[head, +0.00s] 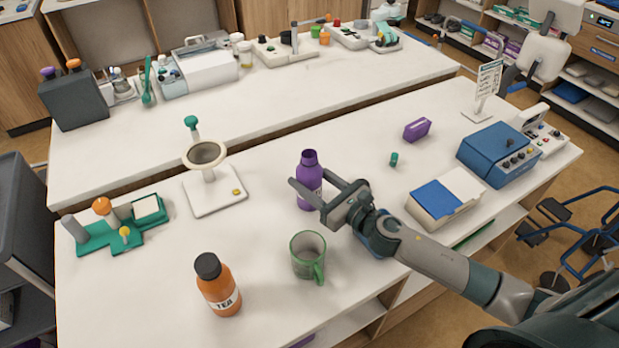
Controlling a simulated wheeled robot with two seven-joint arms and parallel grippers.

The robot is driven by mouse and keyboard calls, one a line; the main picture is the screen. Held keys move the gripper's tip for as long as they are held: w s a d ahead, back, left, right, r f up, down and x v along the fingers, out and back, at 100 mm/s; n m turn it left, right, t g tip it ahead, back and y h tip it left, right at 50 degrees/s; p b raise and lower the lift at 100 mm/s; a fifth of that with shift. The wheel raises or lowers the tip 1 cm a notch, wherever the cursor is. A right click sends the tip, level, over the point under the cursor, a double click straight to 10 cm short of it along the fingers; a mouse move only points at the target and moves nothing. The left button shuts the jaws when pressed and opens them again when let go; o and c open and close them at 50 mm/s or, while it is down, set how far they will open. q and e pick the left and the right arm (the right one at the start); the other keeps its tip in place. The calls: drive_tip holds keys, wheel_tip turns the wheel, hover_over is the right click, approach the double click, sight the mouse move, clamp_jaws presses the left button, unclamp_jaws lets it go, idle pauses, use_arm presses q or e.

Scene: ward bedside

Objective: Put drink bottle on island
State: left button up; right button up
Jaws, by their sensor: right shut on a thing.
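I cannot tell whether the bottle's base touches the counter. An orange bottle (218,287) with a dark cap and a label reading TEA stands at the near left of the counter. My left gripper is out of view.
A green-rimmed mug (307,256) stands just in front of the bottle. A white stand with a ring (213,199) is to the left, a blue-and-white box (445,197) to the right. A purple box (417,130) and small green item (394,160) lie behind. Clear counter lies behind the bottle.

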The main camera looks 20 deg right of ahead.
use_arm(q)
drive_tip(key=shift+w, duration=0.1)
use_arm(e)
drive_tip(key=o, duration=1.3)
drive_tip(key=shift+c, duration=0.2)
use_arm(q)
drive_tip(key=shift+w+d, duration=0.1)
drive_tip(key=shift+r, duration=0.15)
use_arm(e)
drive_tip(key=shift+r, duration=0.1)
drive_tip(key=shift+s+d, duration=0.1)
drive_tip(key=shift+s, duration=0.15)
drive_tip(key=b+v, duration=0.3)
drive_tip(key=v, duration=0.7)
drive_tip(key=shift+s+d, duration=0.1)
drive_tip(key=shift+s, duration=0.15)
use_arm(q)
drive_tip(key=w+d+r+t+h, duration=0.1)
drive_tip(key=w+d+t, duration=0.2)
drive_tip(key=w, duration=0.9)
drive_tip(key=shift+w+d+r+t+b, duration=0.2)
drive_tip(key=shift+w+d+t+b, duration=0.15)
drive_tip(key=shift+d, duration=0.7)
use_arm(e)
drive_tip(key=shift+s+d, duration=0.15)
drive_tip(key=shift+s, duration=0.25)
